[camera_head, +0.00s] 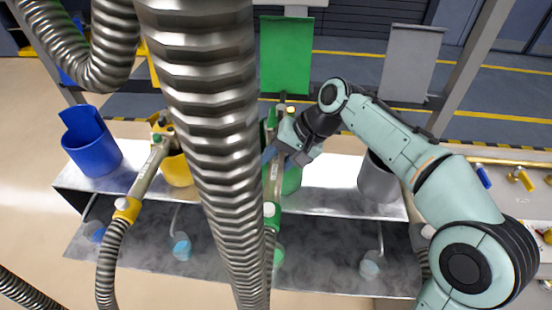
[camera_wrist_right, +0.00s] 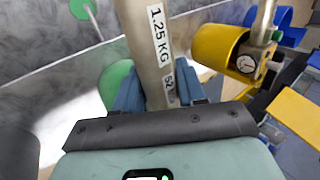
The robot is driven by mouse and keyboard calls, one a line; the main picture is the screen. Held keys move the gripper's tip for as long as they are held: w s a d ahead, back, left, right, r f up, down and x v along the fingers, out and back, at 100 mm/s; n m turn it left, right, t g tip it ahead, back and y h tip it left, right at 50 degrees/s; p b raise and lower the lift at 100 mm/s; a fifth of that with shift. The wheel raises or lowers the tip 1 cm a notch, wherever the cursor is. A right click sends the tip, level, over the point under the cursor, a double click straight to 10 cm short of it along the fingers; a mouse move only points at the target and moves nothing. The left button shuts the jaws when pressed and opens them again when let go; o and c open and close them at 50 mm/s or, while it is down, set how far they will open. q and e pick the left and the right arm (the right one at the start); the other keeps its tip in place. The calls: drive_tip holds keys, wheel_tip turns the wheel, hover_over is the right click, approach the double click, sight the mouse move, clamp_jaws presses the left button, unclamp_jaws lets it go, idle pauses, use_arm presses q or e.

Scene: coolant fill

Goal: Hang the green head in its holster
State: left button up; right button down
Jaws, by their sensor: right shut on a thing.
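The green head is a grey tube (camera_head: 273,182) with a green collar (camera_head: 272,220) at its hose end. It stands nearly upright in the head view. My right gripper (camera_head: 274,158) is shut on the tube; its blue fingers (camera_wrist_right: 159,92) show on both sides of it in the right wrist view, where the tube reads "1.25 KG". The green holster (camera_head: 292,179) is a cup close behind the tube, partly hidden by my gripper and the head. I cannot tell whether the head touches it. Its green wall also shows in the right wrist view (camera_wrist_right: 113,84). My left gripper is not in view.
A yellow head (camera_head: 149,172) hangs at the yellow holster (camera_head: 178,172) on the left. A blue holster (camera_head: 92,142) stands further left, a grey one (camera_head: 377,180) to the right. A thick metal hose (camera_head: 210,120) crosses the view and hides part of the shelf.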

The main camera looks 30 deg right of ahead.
idle(0.4)
drive_tip(key=shift+f+b, duration=1)
drive_tip(key=shift+f, duration=0.8)
drive_tip(key=c, duration=0.6)
unclamp_jaws()
drive_tip(key=shift+o, duration=0.2)
drive_tip(key=p+v, duration=0.2)
drive_tip(key=v, duration=1.1)
drive_tip(key=shift+r, duration=0.2)
